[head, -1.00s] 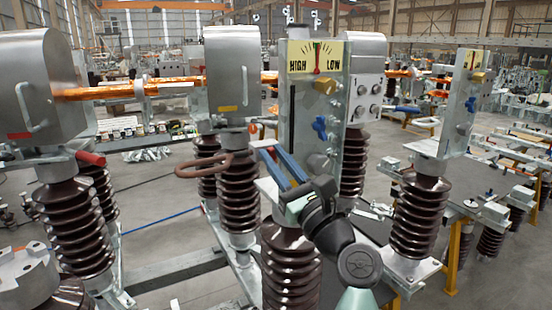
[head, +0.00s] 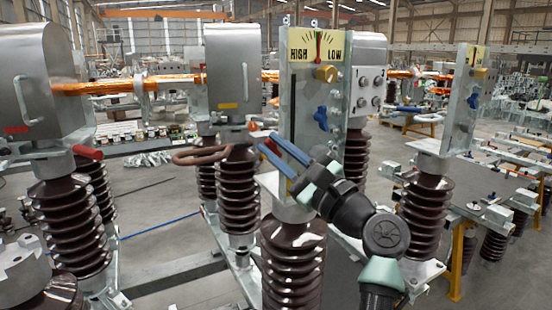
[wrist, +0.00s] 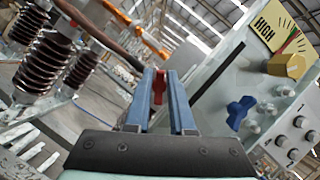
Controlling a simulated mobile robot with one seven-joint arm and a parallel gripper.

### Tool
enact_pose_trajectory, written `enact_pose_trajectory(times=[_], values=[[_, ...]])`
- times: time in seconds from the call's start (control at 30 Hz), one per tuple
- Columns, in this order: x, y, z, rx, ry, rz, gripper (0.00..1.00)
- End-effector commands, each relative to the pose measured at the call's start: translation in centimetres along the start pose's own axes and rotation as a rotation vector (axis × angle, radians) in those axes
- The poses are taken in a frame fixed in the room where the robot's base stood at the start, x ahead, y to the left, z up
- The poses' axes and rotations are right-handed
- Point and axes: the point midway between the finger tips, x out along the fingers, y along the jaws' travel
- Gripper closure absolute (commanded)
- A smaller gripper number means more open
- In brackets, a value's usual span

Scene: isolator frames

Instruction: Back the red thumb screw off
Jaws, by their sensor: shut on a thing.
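The red thumb screw (wrist: 159,87) shows in the wrist view between the tips of my gripper's two blue fingers. My gripper (wrist: 163,80) is shut on it, and the fingers hide part of its sides. In the head view my gripper (head: 268,140) reaches up and left, its tips by a small red piece (head: 260,133) left of the upright panel. The panel (head: 302,100) carries a HIGH/LOW dial (head: 318,46), a brass knob (head: 326,73) and a blue wing knob (head: 321,118). I cannot tell how far the screw is threaded in.
A brown loop handle (head: 200,156) lies just left of my fingers. A ribbed brown insulator (head: 292,265) stands below my gripper. A second panel (head: 462,95) stands at the right. A red handle (head: 88,152) sits on the left post, away from my gripper.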

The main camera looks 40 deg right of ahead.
Motion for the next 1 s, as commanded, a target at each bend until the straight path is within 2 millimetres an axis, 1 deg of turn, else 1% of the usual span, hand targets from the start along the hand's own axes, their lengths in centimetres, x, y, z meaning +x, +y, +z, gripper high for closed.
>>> enact_pose_trajectory(times=[0.03, 1.0], values=[[-0.12, 0.07, -0.25, -0.044, 0.001, 0.017, 1.0], [-0.08, 0.31, -0.2, -0.895, 0.002, 0.373, 1.0]])
